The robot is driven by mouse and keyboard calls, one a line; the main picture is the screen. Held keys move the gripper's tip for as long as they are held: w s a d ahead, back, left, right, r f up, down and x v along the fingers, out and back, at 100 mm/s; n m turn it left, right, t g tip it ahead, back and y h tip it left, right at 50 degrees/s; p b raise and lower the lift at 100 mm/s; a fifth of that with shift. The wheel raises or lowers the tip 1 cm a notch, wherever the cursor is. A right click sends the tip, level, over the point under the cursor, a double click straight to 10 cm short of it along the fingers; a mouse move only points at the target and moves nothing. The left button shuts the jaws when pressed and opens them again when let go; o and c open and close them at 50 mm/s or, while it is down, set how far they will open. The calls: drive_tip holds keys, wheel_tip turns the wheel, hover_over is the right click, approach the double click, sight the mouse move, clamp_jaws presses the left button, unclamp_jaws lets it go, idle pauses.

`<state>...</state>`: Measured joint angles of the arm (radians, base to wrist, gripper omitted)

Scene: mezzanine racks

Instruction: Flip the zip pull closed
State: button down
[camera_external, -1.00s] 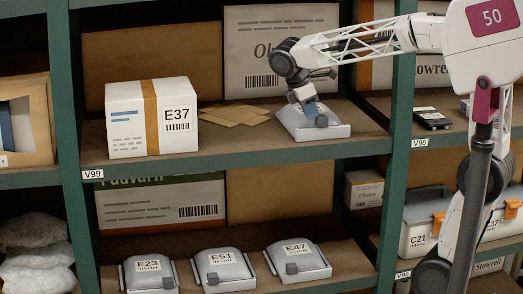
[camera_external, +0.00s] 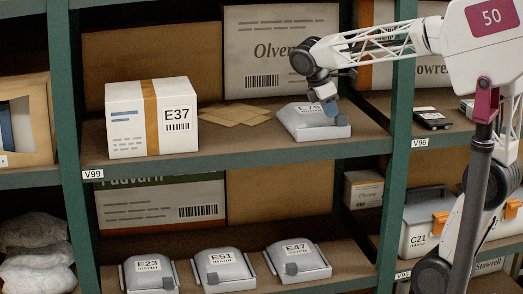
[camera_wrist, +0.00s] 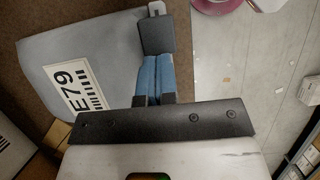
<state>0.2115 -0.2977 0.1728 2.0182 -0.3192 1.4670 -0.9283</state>
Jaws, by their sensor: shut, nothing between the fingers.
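The grey case labelled E79 (camera_external: 306,122) sits on the upper shelf, and its sloped top and label also show in the wrist view (camera_wrist: 85,60). Its dark square zip pull (camera_external: 342,120) is at the front right corner. In the wrist view the pull (camera_wrist: 157,33) lies just beyond my fingertips, with a small pale end piece (camera_wrist: 156,8) past it. My gripper (camera_external: 331,110) is shut, its blue fingers (camera_wrist: 154,75) together and empty. The fingertips appear to meet the pull's near edge; exact contact is unclear.
A white carton E37 (camera_external: 152,118) and flat brown envelopes (camera_external: 236,114) stand left of the case. A green upright (camera_external: 396,120) is to its right. Similar cases E23 (camera_external: 149,272), E51 (camera_external: 224,268) and E47 (camera_external: 298,261) sit on the shelf below.

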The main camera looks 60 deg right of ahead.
drive_tip(key=shift+w+a, duration=0.1)
drive_tip(key=shift+w+a+f, duration=0.1)
drive_tip(key=shift+w+a, duration=1.2)
drive_tip(key=shift+a, duration=0.05)
drive_tip(key=v, duration=1)
drive_tip(key=shift+s, duration=0.15)
drive_tip(key=s+a+f+m+t+y, duration=0.1)
drive_tip(key=s+a+f+m+t, duration=0.2)
drive_tip(key=s+f, duration=0.7)
drive_tip(key=s+a+f+m+t+y, duration=0.2)
drive_tip(key=s+a+f+m, duration=0.4)
drive_tip(key=s+f, duration=0.5)
drive_tip(key=shift+s+a+f+t, duration=0.25)
drive_tip(key=shift+f+t, duration=0.15)
drive_tip(key=shift+f, duration=0.25)
drive_tip(key=shift+w, duration=0.1)
